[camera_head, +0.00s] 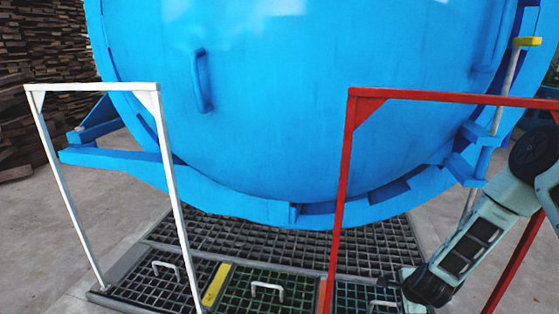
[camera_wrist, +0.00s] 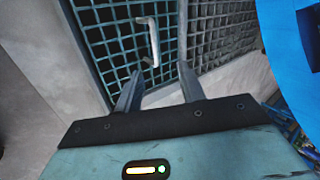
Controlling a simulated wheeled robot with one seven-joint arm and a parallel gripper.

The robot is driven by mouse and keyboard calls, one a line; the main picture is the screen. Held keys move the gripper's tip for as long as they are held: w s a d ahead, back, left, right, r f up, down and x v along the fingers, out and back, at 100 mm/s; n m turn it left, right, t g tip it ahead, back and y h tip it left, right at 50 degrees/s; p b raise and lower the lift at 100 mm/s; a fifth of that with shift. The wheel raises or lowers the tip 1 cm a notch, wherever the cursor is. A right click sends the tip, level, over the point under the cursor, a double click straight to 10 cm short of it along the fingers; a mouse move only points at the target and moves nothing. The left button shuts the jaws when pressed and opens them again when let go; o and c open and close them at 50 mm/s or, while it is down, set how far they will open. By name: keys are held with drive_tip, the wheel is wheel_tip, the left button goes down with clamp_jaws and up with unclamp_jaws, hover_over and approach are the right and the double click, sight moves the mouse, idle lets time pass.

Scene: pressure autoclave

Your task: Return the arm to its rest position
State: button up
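My gripper (camera_wrist: 160,72) is open in the wrist view, its two dark fingers apart with nothing held between them. A pale bar handle (camera_wrist: 151,40) on a teal-edged grating panel (camera_wrist: 95,50) shows just beyond the fingertips. I cannot tell the exact gap between them. In the head view my arm reaches down from the right edge, in front of the right leg of a red frame (camera_head: 345,185). My gripper (camera_head: 388,288) is low over the right-hand grating panel and partly hidden by the wrist.
A large blue autoclave door (camera_head: 300,110) fills the background. A white frame (camera_head: 165,150) stands at left. Floor gratings (camera_head: 250,240) have several handles and a yellow strip (camera_head: 216,285). A yellow-topped lever (camera_head: 525,42) is at right. Stacked wood (camera_head: 45,50) is far left; concrete beside it is clear.

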drive_tip(key=s+a+r+n+g+y, duration=0.1)
drive_tip(key=a+r+n, duration=0.1)
drive_tip(key=r+n, duration=0.45)
drive_tip(key=s+a+r+n+y, duration=0.1)
drive_tip(key=s+a+r+n, duration=0.2)
drive_tip(key=r, duration=0.7)
drive_tip(key=s+a+r+n+g, duration=0.2)
drive_tip(key=s+r+n+g, duration=0.1)
drive_tip(key=s+r+n, duration=0.95)
drive_tip(key=s+a+r+n+g+p, duration=0.1)
drive_tip(key=s+a+r+n, duration=0.2)
drive_tip(key=s+a, duration=0.5)
drive_tip(key=s+a+r+n+g+p, duration=0.1)
drive_tip(key=s+a+r+n, duration=0.15)
drive_tip(key=s+a, duration=0.55)
wheel_tip(320, 180, up, 39)
drive_tip(key=w+a+p, duration=0.2)
drive_tip(key=p, duration=3.6)
drive_tip(key=shift+f, duration=0.15)
drive_tip(key=shift+m, duration=0.25)
